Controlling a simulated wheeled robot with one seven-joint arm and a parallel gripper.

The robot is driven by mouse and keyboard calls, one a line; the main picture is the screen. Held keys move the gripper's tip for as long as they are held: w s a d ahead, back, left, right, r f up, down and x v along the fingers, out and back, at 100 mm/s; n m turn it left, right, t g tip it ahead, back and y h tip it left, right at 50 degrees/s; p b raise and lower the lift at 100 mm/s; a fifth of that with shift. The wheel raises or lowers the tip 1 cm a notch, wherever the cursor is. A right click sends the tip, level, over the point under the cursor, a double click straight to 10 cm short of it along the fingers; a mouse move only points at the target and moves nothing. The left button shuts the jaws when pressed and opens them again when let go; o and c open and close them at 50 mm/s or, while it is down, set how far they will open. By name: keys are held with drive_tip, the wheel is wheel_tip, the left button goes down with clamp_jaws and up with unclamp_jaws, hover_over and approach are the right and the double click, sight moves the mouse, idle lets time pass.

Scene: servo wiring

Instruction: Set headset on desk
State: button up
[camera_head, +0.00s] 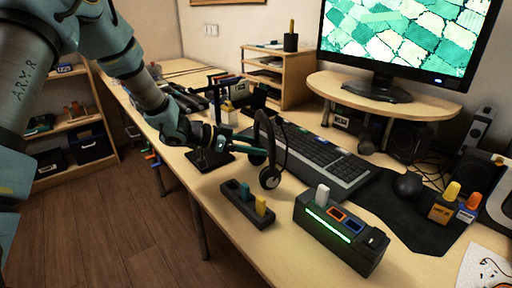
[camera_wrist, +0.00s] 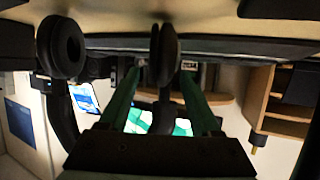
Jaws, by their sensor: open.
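The black headset (camera_head: 286,144) appears upright at the keyboard's left end, with its band up and its earcups low, close to or on the desk (camera_head: 205,187). A small gap under the earcups cannot be ruled out. My gripper (camera_head: 246,155) reaches in from the left and is open beside the headset. The wrist view is upside down. There, one earcup (camera_wrist: 62,48) is at upper left and another (camera_wrist: 165,52) shows between the green fingers (camera_wrist: 158,95). I cannot tell whether a finger touches the headset.
A block with coloured plugs (camera_head: 247,205) and a green-lit box (camera_head: 340,235) are in front. The keyboard (camera_head: 318,160), mouse (camera_head: 408,185) and monitor (camera_head: 410,40) are to the right. Bare desk shows along the front edge.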

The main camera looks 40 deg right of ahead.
drive_tip(key=v, duration=1.1)
drive_tip(key=shift+a, duration=0.2)
drive_tip(key=w+a+r+n+t+y, duration=0.1)
drive_tip(key=w+a+n+t, duration=0.2)
drive_tip(key=w+a+t, duration=0.3)
drive_tip(key=w+a+n+t+y, duration=0.1)
drive_tip(key=w+a+n+t, duration=0.25)
drive_tip(key=w, duration=0.45)
drive_tip(key=w+a+n+t+y, duration=0.3)
drive_tip(key=a+n+y, duration=0.25)
drive_tip(key=a, duration=0.85)
drive_tip(key=s+a+f+n+g+y, duration=0.1)
drive_tip(key=s+a+n+g+y, duration=0.3)
drive_tip(key=s+a+n, duration=0.6)
drive_tip(key=s+a+g, duration=0.1)
drive_tip(key=s+a, duration=0.6)
drive_tip(key=a, duration=0.1)
drive_tip(key=shift+s+a, duration=0.25)
drive_tip(key=shift+a, duration=0.05)
drive_tip(key=shift+y, duration=0.25)
wheel_tip(320, 180, up, 9)
drive_tip(key=p, duration=0.8)
drive_tip(key=shift+f, duration=0.15)
